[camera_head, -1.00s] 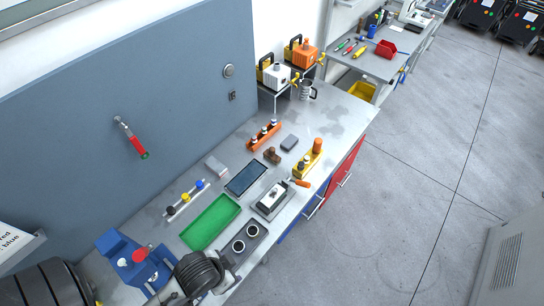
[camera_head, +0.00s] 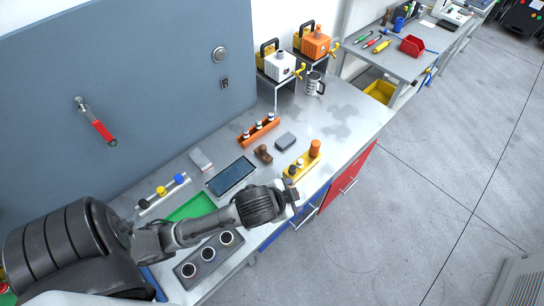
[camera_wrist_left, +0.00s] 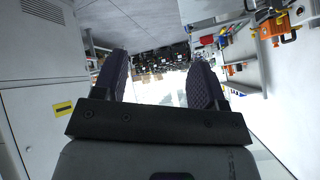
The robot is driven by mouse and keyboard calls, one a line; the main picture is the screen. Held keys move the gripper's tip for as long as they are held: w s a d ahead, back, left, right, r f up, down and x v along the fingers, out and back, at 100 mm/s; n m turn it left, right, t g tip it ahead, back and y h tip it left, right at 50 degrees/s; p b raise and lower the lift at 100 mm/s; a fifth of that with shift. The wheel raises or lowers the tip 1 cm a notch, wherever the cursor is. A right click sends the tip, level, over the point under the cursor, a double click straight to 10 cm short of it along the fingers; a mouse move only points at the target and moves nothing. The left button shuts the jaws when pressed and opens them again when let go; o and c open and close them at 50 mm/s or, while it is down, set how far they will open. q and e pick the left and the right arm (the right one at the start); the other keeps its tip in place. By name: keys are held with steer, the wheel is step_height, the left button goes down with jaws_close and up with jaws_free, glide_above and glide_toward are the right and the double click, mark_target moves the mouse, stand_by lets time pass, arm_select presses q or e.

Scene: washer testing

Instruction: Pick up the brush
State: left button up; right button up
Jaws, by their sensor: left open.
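No brush can be made out for certain. A small brown knobbed piece (camera_head: 263,153), possibly the brush, stands on the bench between the orange rack and the yellow holder. My left gripper (camera_head: 293,195) is at the end of the arm reaching over the bench's front edge, to the right of and nearer than the brown piece, and apart from it. In the left wrist view my left gripper (camera_wrist_left: 160,82) has its two dark fingers spread, with nothing between them. My right gripper is not in view.
The bench (camera_head: 345,110) holds a dark tablet (camera_head: 231,176), a grey block (camera_head: 286,141), a yellow holder (camera_head: 302,160), an orange rack (camera_head: 258,130) and a three-hole grey block (camera_head: 208,254). A green tray (camera_head: 192,207) is partly behind my arm.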

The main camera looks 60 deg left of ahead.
arm_select(q)
steer(key=w+a+r+m+t+y+b, duration=0.1)
steer(key=w+a+r+m+t+b, duration=0.3)
steer(key=w, duration=0.3)
steer(key=w+a+r+m+t+y+b, duration=0.1)
steer(key=w+a+r+m+t+b, duration=0.15)
steer(key=w+r+t+b, duration=0.3)
steer(key=w+a+r+m+t+y+b, duration=0.1)
steer(key=w+a+r+m+t+b, duration=0.15)
steer(key=w+a+b, duration=0.5)
steer(key=m+g+h+b, duration=0.3)
steer(key=m+g+h, duration=0.1)
steer(key=m+g, duration=1.5)
glide_toward(263, 147)
step_height(263, 147, down, 6)
steer(key=shift+w+a+r+b, duration=0.1)
steer(key=shift+a+b, duration=0.05)
steer(key=shift+b, duration=0.15)
steer(key=f, duration=0.2)
steer(key=w+f, duration=0.1)
steer(key=f, duration=0.1)
steer(key=shift+f+b, duration=0.2)
steer(key=shift+b, duration=0.1)
steer(key=shift+w+f, duration=0.1)
steer(key=shift+f, duration=0.3)
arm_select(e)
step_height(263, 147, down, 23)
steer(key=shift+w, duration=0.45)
